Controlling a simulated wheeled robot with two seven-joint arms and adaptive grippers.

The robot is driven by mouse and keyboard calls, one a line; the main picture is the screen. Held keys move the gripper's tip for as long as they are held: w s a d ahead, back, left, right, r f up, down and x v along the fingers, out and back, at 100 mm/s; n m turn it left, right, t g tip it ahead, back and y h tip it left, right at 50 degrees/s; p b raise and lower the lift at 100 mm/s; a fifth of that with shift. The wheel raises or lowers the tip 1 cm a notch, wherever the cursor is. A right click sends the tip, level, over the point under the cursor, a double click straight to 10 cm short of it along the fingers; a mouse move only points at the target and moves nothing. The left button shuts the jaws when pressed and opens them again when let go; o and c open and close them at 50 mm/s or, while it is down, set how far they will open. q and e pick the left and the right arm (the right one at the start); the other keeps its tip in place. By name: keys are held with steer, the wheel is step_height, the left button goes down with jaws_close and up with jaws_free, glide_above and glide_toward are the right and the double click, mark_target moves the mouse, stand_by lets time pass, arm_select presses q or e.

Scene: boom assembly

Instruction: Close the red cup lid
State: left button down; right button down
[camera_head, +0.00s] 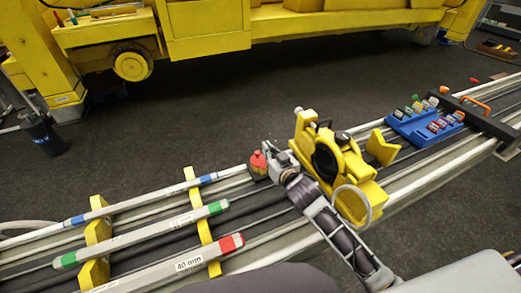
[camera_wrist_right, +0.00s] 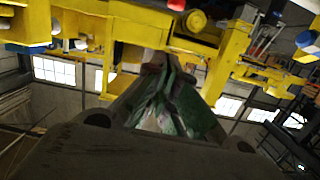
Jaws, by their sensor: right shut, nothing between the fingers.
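A small red cup (camera_head: 258,165) stands on the near rail assembly in the middle of the head view. Its right side is close to my right gripper, and I cannot tell whether its lid is open or shut. My right gripper (camera_head: 269,150) reaches in from the lower right, with its tips right beside the cup. It is shut and empty; whether it touches the cup is unclear. In the wrist view the dark gripper body fills the lower half, and the cup cannot be made out. My left gripper is not in view.
A yellow clamp-like device (camera_head: 326,150) stands just right of my right gripper. A blue tray (camera_head: 412,127) with several coloured pieces lies farther right. Long grey bars with blue, green and red bands (camera_head: 232,243) rest on yellow supports at left. Dark floor (camera_head: 220,110) lies behind.

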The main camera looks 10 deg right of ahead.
glide_above(260, 161)
steer(key=shift+s+d+f+p, duration=0.1)
steer(key=shift+f+p, duration=0.5)
steer(key=shift+f, duration=1.75)
steer(key=shift+f, duration=0.1)
steer(key=shift+f, duration=0.45)
steer(key=shift+f, duration=0.15)
